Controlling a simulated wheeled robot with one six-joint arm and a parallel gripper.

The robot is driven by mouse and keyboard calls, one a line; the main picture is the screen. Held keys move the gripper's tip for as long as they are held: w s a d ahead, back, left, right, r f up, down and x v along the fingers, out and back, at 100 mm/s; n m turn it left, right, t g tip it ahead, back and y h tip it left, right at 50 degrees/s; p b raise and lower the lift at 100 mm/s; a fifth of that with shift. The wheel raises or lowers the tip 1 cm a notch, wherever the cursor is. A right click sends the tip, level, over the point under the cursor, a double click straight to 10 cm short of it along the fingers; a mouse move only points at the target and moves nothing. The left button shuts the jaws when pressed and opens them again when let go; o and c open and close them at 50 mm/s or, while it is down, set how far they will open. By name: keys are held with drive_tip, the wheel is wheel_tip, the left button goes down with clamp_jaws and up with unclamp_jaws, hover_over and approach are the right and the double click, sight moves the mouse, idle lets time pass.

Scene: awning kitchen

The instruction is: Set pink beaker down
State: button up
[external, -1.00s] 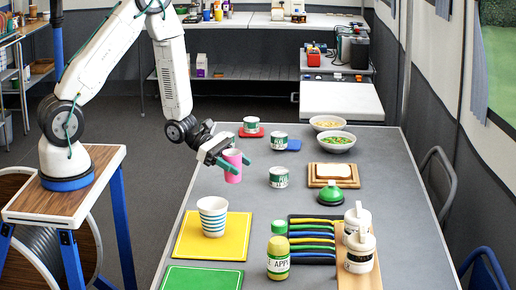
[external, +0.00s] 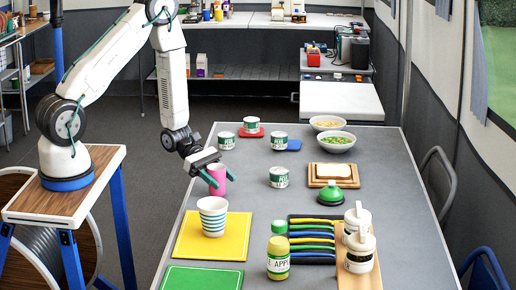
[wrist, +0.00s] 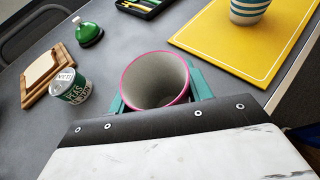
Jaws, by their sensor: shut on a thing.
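The pink beaker (external: 217,180) is upright at the left side of the grey table, just behind the yellow mat. My gripper (external: 210,171) is shut on it, with the green fingers on either side of the beaker. In the wrist view the beaker (wrist: 156,80) shows its open, empty grey inside and pink rim between the two fingers. Its base looks at or very near the table top; I cannot tell whether it touches.
The yellow mat (external: 187,238) holds a striped cup (external: 212,216). A can (external: 278,177) stands to the right and another can (external: 226,140) behind. A green bell (external: 331,194) stands farther right. The table between beaker and can is clear.

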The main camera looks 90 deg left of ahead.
drive_tip(key=shift+f, duration=0.25)
drive_tip(key=shift+f, duration=0.2)
drive_tip(key=o, duration=1)
drive_tip(key=shift+c, duration=0.2)
drive_tip(key=shift+r, duration=0.2)
drive_tip(key=shift+s+a+r, duration=0.15)
drive_tip(key=shift+s+a, duration=0.05)
drive_tip(key=v, duration=1.1)
drive_tip(key=shift+s, duration=0.2)
